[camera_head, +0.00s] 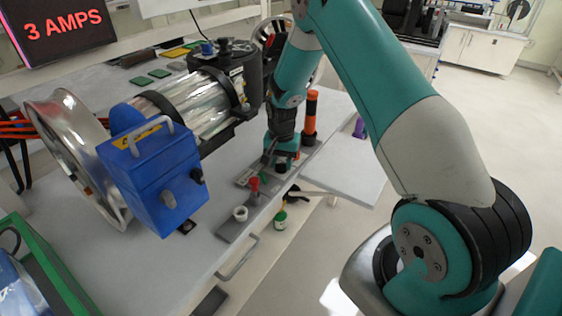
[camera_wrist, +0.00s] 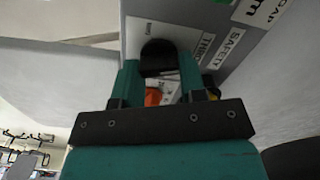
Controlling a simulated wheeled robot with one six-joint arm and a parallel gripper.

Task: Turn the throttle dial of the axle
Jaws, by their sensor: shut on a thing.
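The axle assembly stands on the grey bench in the head view, with a spoked metal wheel (camera_head: 70,135), a blue box (camera_head: 155,165) and a ribbed clear cylinder (camera_head: 205,100). A grey control panel (camera_head: 232,228) runs along the bench's front edge. My gripper (camera_head: 280,157) reaches down to the far part of this panel. In the wrist view its two teal fingers (camera_wrist: 160,72) are on either side of the black throttle dial (camera_wrist: 159,54), closed on it. A label partly reading "THRO" shows beside the dial.
On the panel stand a red knob (camera_head: 254,184) and a white round cap (camera_head: 240,213). An orange and black upright handle (camera_head: 311,115) stands close to my gripper's right. A screen (camera_head: 60,28) reads "3 AMPS". The bench front has a metal handle (camera_head: 240,258).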

